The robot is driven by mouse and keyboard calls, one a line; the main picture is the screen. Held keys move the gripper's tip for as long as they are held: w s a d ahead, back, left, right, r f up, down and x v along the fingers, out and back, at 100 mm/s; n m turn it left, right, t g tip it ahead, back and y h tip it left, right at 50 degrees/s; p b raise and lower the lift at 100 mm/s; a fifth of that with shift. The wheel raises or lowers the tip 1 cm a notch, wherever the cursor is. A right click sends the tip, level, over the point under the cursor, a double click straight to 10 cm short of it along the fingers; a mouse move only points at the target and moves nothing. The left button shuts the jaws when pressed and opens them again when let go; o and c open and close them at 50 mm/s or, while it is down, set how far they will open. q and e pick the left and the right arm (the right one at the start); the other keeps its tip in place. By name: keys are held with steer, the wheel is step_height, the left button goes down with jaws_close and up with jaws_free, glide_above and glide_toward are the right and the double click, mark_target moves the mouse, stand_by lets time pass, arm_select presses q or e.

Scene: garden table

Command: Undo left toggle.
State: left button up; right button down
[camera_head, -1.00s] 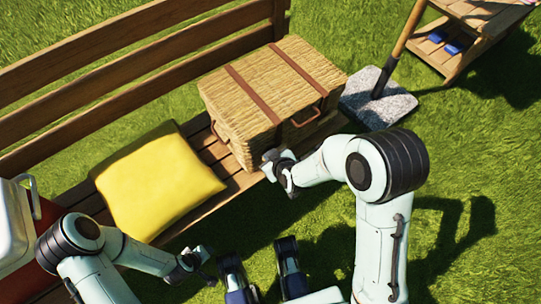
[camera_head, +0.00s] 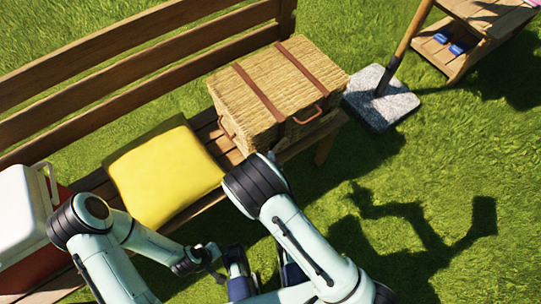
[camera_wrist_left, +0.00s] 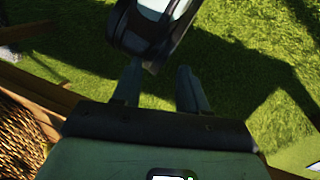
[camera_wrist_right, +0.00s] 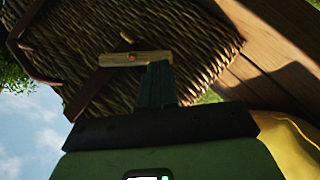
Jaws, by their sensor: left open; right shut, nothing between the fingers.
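The wicker picnic basket (camera_head: 253,103), with brown leather straps, stands on the bench in the head view. In the right wrist view, its woven wall (camera_wrist_right: 196,42) fills the upper part, with a wooden toggle (camera_wrist_right: 120,60) lying across it by a dark strap. My right gripper (camera_wrist_right: 157,68) is shut and empty. Its fingertips overlap the toggle's right half; I cannot tell whether they touch it. In the head view, my right arm hides this gripper and part of the basket's lower front. My left gripper (camera_wrist_left: 160,75) is open and empty over grass, away from the basket.
A yellow cushion (camera_head: 163,172) lies on the bench left of the basket. A red and white cooler (camera_head: 22,205) is at the far left. A stone base with a pole (camera_head: 381,98) and a small wooden table (camera_head: 452,55) are at the right. Open grass lies in front.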

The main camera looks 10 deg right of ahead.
arm_select(q)
steer(key=shift+w+a+f+t+b, duration=0.2)
steer(key=shift+w+a+f, duration=0.1)
steer(key=shift+w, duration=0.15)
steer(key=shift+w+a+f+t+b, duration=0.1)
steer(key=shift+w+a+f+b, duration=0.15)
steer(key=shift+w, duration=0.2)
arm_select(e)
steer(key=shift+d+f+n+t+h, duration=0.1)
steer(key=shift+f+n+t+h, duration=0.5)
steer(key=shift+n+t+h, duration=0.15)
arm_select(q)
steer(key=shift+d, duration=0.1)
arm_select(e)
steer(key=shift+r, duration=0.1)
arm_select(q)
steer(key=shift+r+p, duration=0.7)
steer(key=shift+r, duration=0.05)
arm_select(e)
steer(key=shift+r, duration=0.7)
